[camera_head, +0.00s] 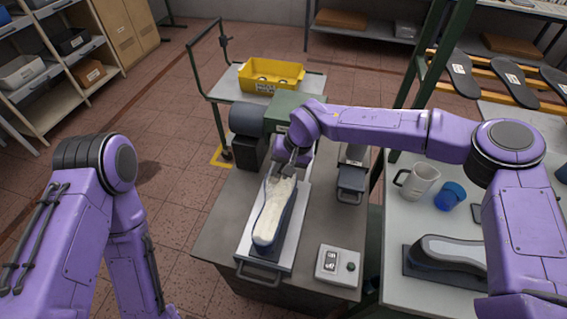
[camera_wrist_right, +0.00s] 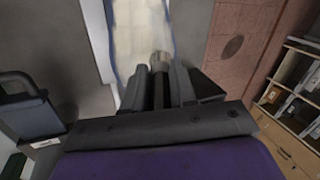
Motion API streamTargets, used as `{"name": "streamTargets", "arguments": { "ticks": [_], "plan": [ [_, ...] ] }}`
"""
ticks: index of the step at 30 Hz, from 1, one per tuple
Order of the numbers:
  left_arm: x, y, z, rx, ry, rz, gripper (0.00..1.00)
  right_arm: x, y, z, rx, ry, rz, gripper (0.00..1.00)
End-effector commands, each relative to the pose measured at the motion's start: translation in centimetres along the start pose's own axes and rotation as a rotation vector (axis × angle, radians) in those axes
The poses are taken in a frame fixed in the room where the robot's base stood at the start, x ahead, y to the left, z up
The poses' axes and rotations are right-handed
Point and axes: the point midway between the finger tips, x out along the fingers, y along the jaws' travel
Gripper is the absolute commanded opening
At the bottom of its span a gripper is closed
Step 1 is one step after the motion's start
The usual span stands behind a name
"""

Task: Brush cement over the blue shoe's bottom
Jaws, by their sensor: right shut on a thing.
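The blue shoe (camera_head: 272,215) lies sole up on a light metal plate (camera_head: 298,232) on the grey bench. Its bottom looks cream-white over most of its length, with a blue edge around it. My right gripper (camera_head: 288,170) is over the far end of the shoe. In the right wrist view the right gripper (camera_wrist_right: 160,88) is shut on a brush (camera_wrist_right: 160,62), whose pale tip is at the sole. I cannot tell whether the tip touches. The gripper hides the shoe's far end. My left gripper is out of view.
A grey machine (camera_head: 262,118) stands behind the shoe. A switch box (camera_head: 338,266) sits on the bench at front right. The right table holds a white jug (camera_head: 420,182), a blue cup (camera_head: 449,196) and a dark shoe form (camera_head: 450,256). A yellow bin (camera_head: 271,75) stands behind.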

Motion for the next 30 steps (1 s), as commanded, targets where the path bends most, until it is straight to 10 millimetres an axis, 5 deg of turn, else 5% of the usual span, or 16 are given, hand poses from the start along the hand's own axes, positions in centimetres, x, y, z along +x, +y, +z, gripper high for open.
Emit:
{"name": "streamTargets", "arguments": {
  "ticks": [30],
  "plan": [
    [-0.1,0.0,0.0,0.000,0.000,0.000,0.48,0.4,-1.4,7.6,-0.003,0.000,0.000,0.00]
  ]
}}
